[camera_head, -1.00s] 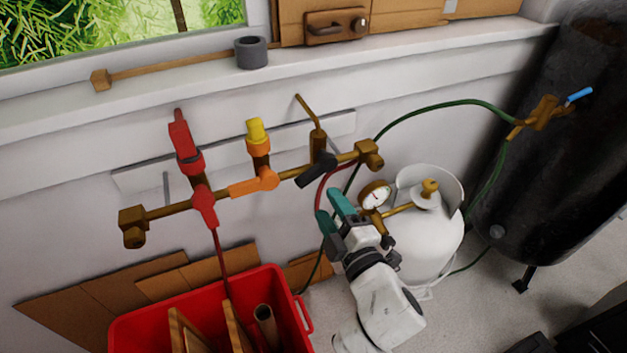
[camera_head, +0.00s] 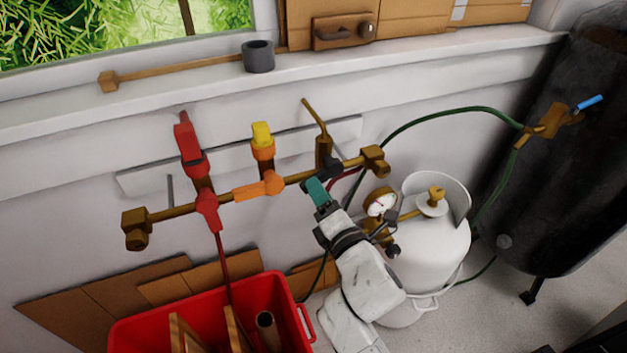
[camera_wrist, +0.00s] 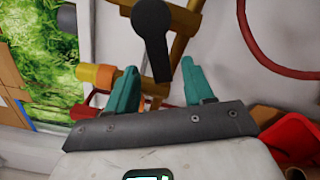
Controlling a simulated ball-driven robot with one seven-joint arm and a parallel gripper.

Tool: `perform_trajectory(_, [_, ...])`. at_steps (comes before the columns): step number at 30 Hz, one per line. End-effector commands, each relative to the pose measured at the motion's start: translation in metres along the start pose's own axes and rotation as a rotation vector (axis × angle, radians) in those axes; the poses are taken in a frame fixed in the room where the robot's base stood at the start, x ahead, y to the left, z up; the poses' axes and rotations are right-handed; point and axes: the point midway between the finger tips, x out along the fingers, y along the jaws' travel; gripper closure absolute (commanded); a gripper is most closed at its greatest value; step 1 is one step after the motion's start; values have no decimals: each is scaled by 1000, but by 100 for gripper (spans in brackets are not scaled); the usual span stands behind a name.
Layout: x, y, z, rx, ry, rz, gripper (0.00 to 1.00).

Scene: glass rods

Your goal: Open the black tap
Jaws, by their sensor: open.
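The black tap is on the brass pipe (camera_head: 215,200) that runs along the wall. Its black handle (camera_wrist: 152,25) shows clearly in the wrist view, with its narrow end pointing down between my teal fingers. In the head view most of the handle is hidden behind my gripper, and only a dark bit (camera_head: 334,163) shows. My gripper (camera_head: 317,188) is right in front of the tap. In the wrist view my gripper (camera_wrist: 158,68) is open, with one finger on each side of the handle's end. I cannot tell whether either finger touches it.
An orange tap (camera_head: 258,187) and a red tap (camera_head: 207,208) sit left on the same pipe. A gauge (camera_head: 381,203) and white tank (camera_head: 435,250) stand close right of my arm. A red crate (camera_head: 285,290) is below left. A green hose (camera_head: 440,110) arches at right.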

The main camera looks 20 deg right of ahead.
Motion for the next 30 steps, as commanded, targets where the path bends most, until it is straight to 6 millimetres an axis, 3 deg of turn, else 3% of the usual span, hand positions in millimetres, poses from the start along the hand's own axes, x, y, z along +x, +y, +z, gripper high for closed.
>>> perform_trajectory(3, [21, 0, 0, 0, -1, 1, 48])
perform_trajectory(9, [41, 0, 0, 0, 0, 0, 48])
perform_trajectory(21, [47, 0, 0, 1, 0, -1, 48])
perform_trajectory(30, [47, 0, 0, 1, 0, 0, 77])
